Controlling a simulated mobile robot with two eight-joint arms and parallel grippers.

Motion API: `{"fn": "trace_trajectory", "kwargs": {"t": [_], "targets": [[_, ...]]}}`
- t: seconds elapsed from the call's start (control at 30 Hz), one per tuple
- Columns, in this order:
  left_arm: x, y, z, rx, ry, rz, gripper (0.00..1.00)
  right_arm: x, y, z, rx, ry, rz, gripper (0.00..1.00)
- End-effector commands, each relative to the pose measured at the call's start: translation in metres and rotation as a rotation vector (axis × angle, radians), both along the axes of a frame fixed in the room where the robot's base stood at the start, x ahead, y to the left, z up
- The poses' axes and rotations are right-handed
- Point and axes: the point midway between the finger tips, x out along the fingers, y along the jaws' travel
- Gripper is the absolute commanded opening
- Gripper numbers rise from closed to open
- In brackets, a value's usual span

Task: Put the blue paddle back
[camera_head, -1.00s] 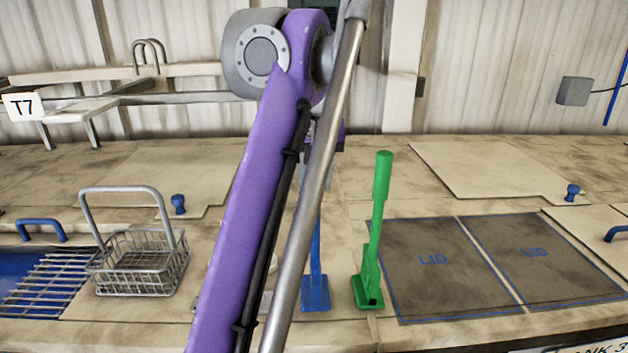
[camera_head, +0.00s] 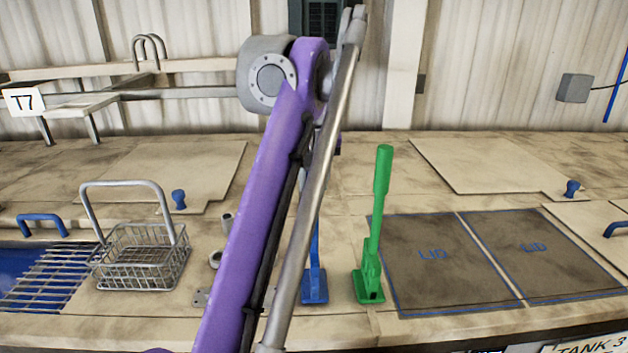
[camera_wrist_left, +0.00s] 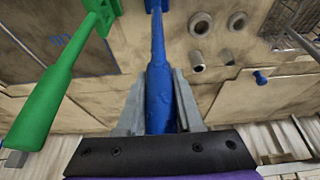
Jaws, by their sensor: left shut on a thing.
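The blue paddle (camera_head: 313,284) stands on the counter in the head view, its flat foot and thin shaft showing while my arm hides its upper part. In the left wrist view its thick blue handle (camera_wrist_left: 160,95) lies between the two grey fingers of my left gripper (camera_wrist_left: 160,105), which is shut on it. The shaft runs from the handle to a blue foot at the top of that view. In the head view my left gripper is hidden behind my purple arm. My right gripper is not in view.
A similar green paddle (camera_head: 378,225) stands upright just right of the blue one. A wire basket (camera_head: 140,262) stands to the left, beside a blue tank with a grate (camera_head: 45,280). Dark lid panels (camera_head: 440,262) lie to the right. Grey pipe stubs (camera_wrist_left: 201,24) stand near the blue paddle.

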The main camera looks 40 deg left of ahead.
Motion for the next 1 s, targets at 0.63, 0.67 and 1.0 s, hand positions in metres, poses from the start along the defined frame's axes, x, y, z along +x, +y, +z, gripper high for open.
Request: {"fn": "trace_trajectory", "kwargs": {"t": [0.63,0.67,1.0], "targets": [[0.0004,-0.0001,-0.0052,0.0,0.0,0.0,0.62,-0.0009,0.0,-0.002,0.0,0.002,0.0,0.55],[0.0003,-0.0001,-0.0051,0.0,0.0,0.0,0.65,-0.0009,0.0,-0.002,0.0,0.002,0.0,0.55],[0.0002,-0.0001,-0.0054,0.0,0.0,0.0,0.65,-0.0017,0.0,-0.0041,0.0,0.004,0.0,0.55]]}}
